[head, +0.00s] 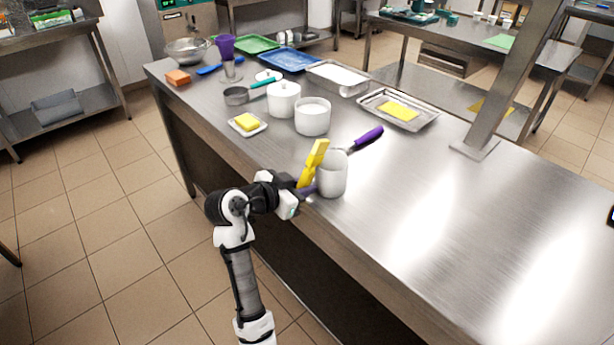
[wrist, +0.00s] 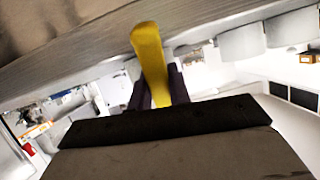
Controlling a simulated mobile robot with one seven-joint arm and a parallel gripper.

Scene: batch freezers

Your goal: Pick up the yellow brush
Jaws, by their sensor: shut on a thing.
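The yellow brush (head: 313,162) stands tilted near the front edge of the steel table, its upper end leaning to the right. In the wrist view the yellow brush (wrist: 150,62) rises between the two dark fingers of my gripper (wrist: 158,88). In the head view my gripper (head: 303,190) is shut on the brush's lower part. A white cylindrical container (head: 332,178) is right beside the brush, partly behind it. I cannot tell whether the brush touches the container or the table.
The steel table (head: 420,215) is clear to the right, up to a steel post (head: 510,85). A purple-handled tool (head: 366,138) lies behind the container. White pots (head: 312,118), a butter dish (head: 247,124) and a metal tray (head: 430,115) stand farther back.

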